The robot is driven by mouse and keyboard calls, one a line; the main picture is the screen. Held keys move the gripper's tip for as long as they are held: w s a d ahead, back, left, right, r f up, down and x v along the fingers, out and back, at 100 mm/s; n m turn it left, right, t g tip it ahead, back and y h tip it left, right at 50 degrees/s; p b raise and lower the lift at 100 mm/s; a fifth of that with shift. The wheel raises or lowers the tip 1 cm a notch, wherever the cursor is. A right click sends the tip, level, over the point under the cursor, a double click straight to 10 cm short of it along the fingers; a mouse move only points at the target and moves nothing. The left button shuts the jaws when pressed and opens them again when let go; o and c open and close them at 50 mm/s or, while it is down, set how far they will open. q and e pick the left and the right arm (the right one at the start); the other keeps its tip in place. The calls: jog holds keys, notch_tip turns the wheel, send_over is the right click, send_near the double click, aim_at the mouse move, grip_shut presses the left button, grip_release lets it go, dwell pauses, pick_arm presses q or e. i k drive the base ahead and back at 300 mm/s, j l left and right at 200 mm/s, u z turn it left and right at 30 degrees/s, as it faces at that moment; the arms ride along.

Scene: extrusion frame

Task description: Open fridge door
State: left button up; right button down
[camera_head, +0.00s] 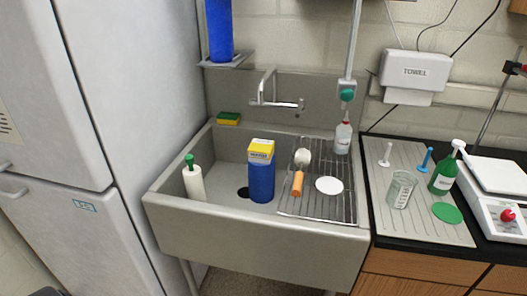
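The fridge is the tall light-grey cabinet filling the left side of the head view. Its upper door (50,110) and lower door (65,235) both look shut, with a thin dark seam between them. A short grey handle (13,193) sits near the top left of the lower door. Another handle (4,165) shows at the left edge, at the bottom of the upper door, and is partly cut off. A small blue-edged label (85,206) is on the lower door. Neither of my grippers can be made out in this view.
A steel sink (255,240) stands right of the fridge, holding a blue bottle (262,180), a white bottle (193,183) and a drying rack (318,205). A black counter (378,240) with labware and a white balance (497,178) is farther right.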

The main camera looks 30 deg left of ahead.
aim_at(88, 239)
jog(key=u, duration=2.6)
